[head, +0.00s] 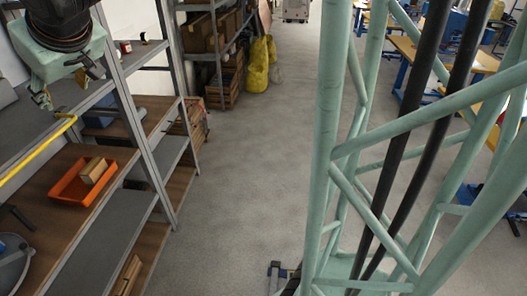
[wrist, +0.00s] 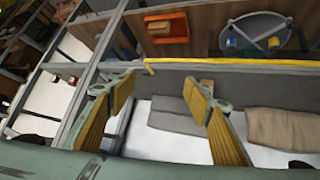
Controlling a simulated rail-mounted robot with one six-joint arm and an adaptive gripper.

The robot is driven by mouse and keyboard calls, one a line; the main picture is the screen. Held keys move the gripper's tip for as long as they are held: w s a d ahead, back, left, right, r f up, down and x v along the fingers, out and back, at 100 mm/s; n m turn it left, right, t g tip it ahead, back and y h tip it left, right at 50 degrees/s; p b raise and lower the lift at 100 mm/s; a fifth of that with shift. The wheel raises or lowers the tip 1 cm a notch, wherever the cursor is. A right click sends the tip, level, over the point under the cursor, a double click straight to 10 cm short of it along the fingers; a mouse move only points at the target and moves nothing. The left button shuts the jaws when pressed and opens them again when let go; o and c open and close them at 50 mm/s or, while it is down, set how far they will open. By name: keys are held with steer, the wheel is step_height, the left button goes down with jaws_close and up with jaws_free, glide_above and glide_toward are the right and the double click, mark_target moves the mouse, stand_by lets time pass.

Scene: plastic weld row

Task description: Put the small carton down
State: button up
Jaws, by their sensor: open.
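The small carton (head: 93,170) is a tan box resting in an orange tray (head: 68,197) on a brown shelf board at the left of the head view. In the wrist view the tray (wrist: 180,22) and carton (wrist: 158,28) show small near the top. My gripper (head: 62,88) is at the upper left of the head view, apart from the carton. In the wrist view my gripper's (wrist: 158,112) two yellow-padded fingers are spread wide with nothing between them.
A yellow rail (head: 38,148) runs along the shelf edge, near my gripper; it also crosses the wrist view (wrist: 230,64). A round grey container (head: 12,262) stands left of the tray. Grey and tan packages (wrist: 285,128) lie below my fingers. The aisle floor (head: 240,180) is clear.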

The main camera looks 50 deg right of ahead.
steer(key=s+d+f+g, duration=0.1)
steer(key=s+g, duration=0.1)
steer(key=s, duration=1.2)
steer(key=s+d+f+m+g, duration=0.1)
steer(key=s+g, duration=0.1)
steer(key=s, duration=1.3)
steer(key=s+d+f+m+g, duration=0.1)
steer(key=s+f+g, duration=0.1)
steer(key=s, duration=1.2)
steer(key=shift+s+d, duration=0.25)
steer(key=shift+f, duration=0.1)
steer(key=shift+f, duration=0.1)
step_height(320, 180, down, 29)
steer(key=b, duration=2.9)
steer(key=shift+a, duration=0.1)
